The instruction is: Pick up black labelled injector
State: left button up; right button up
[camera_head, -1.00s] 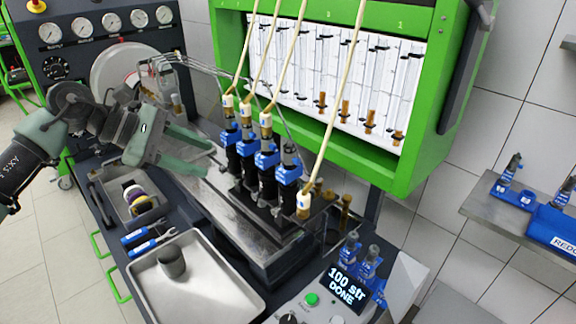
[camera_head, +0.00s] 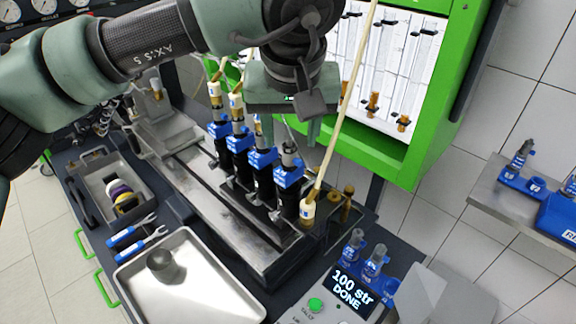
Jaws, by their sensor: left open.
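Several black injectors with blue collars stand in a row in the bench fixture. The nearest one (camera_head: 289,185) is at the right end, and another (camera_head: 262,172) stands beside it. I cannot tell which one carries a black label. My left gripper (camera_head: 286,132) is open, its fingers pointing down just above the right end of the row. It is apart from the nearest injector as far as I can see. The gripper and arm hide some of the upper ends and hoses. My right gripper is not in view.
A metal tray (camera_head: 215,298) holds a dark cup (camera_head: 163,265). Blue-handled wrenches (camera_head: 138,238) lie behind it. A green-framed panel (camera_head: 390,160) rises behind. The display (camera_head: 352,288) reads "100 str DONE".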

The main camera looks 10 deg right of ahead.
aim_at(290, 143)
pick_arm(q)
jog(key=p+x, duration=0.2)
jog(key=x, duration=0.2)
jog(key=shift+w+f, duration=0.35)
jog(key=shift+f, duration=0.2)
grip_shut()
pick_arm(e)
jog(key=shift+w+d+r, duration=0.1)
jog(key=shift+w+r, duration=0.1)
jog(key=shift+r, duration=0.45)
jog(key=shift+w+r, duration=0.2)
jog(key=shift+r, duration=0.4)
pick_arm(q)
jog(key=shift+r, duration=0.1)
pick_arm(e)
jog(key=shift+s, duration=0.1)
